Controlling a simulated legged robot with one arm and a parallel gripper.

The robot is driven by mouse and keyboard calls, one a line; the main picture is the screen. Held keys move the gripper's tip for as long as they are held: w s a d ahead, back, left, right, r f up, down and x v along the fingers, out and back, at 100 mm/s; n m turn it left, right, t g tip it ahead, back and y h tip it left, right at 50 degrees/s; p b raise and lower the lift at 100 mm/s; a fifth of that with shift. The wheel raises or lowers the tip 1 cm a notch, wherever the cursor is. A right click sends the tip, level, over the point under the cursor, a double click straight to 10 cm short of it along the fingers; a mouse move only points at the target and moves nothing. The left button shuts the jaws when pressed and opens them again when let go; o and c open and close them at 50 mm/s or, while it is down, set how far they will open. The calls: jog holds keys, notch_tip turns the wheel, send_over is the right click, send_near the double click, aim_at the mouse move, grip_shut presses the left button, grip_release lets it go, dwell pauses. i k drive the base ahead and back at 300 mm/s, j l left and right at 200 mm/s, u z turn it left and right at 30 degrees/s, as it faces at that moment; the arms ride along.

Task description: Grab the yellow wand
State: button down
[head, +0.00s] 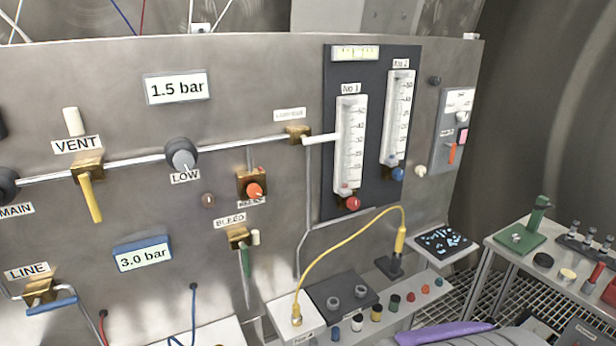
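The yellow wand (401,240) stands nearly upright in a small dark holder (389,266) on a narrow shelf at the foot of the panel. A yellow cable (345,234) arches from its top down to a fitting on a white box (295,317) at the left. My gripper is not in view, and nothing visible is touching the wand.
Behind the wand is a steel panel with two flow tubes (350,145) and a yellow vent lever (90,198). Several small coloured knobs or caps (394,303) line the shelf front. A dark tray (444,242) sits right of the wand. A purple object (442,333) shows at the bottom edge.

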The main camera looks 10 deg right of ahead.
aim_at(399, 244)
jog(key=l+u, duration=0.15)
jog(key=u, duration=0.2)
jog(key=l+u, duration=0.15)
jog(key=u, duration=0.15)
jog(key=l+u, duration=0.1)
jog(key=l, duration=0.4)
jog(key=l+u, duration=0.1)
jog(key=l, duration=0.45)
jog(key=k+l+u, duration=0.1)
jog(key=l, duration=0.4)
jog(key=k+l+u, duration=0.1)
jog(key=l, duration=0.4)
jog(key=k+l+u, duration=0.15)
jog(key=l, duration=0.35)
jog(key=i, duration=0.05)
